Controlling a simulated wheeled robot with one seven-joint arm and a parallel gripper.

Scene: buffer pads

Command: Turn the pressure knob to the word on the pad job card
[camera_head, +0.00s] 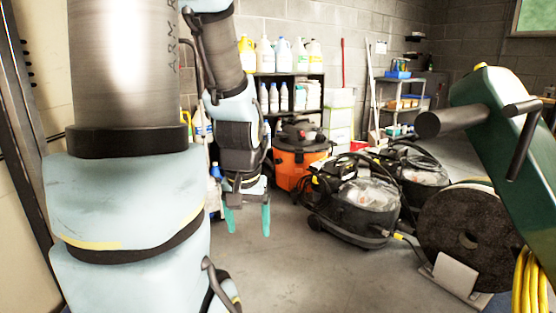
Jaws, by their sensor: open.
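My gripper (247,219) hangs with its two teal fingers pointing down, apart and with nothing between them, left of the picture's middle. At the right is a green machine body (495,105) with a dark cylinder (442,122) sticking out to the left and a dark handle bar (521,135). I cannot tell whether either is the pressure knob. A round dark pad (440,235) with a centre hole stands upright below the green machine. A blank-looking light plate (456,273) stands in front of it; no word on it is legible, and I cannot tell whether it is the job card.
Black vacuum machines (357,209) with hoses and an orange vacuum (297,165) stand on the floor behind my gripper. A black shelf (286,95) holds bottles. A yellow cable (530,285) hangs at the lower right. The front middle floor (310,275) is clear.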

